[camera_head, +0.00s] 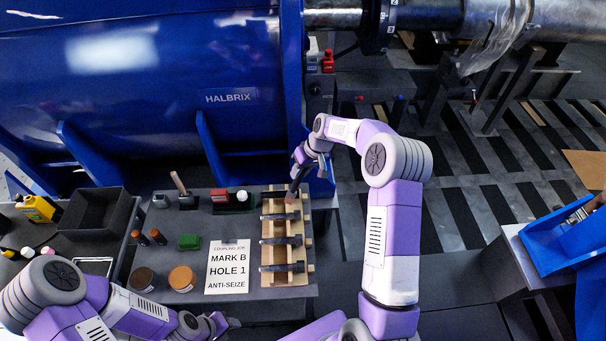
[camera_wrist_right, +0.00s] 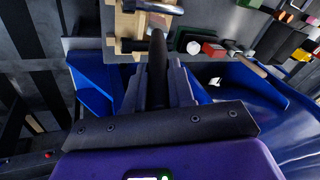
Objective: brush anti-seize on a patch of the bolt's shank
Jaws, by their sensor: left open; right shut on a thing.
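My right gripper (camera_head: 299,171) is shut on a dark rod-shaped thing (camera_head: 293,188) above the far end of the wooden rack. In the right wrist view the dark rod (camera_wrist_right: 157,68) points away from the jaws towards the rack. I cannot tell for sure whether it is the brush. Dark bolts, such as the middle bolt (camera_head: 283,240), lie across the rack (camera_head: 308,255); bolts (camera_wrist_right: 158,7) also show in the right wrist view. I cannot tell whether the rod touches one. My left gripper (camera_head: 222,322) is open and empty near the bench's front edge.
A job card (camera_head: 227,266) reading "Mark B, Hole 1, Anti-seize" lies left of the rack. Two round tins, a dark brown one (camera_head: 142,279) and an orange-brown one (camera_head: 181,279), stand beside it. The blue housing (camera_head: 235,140) borders the bench's back.

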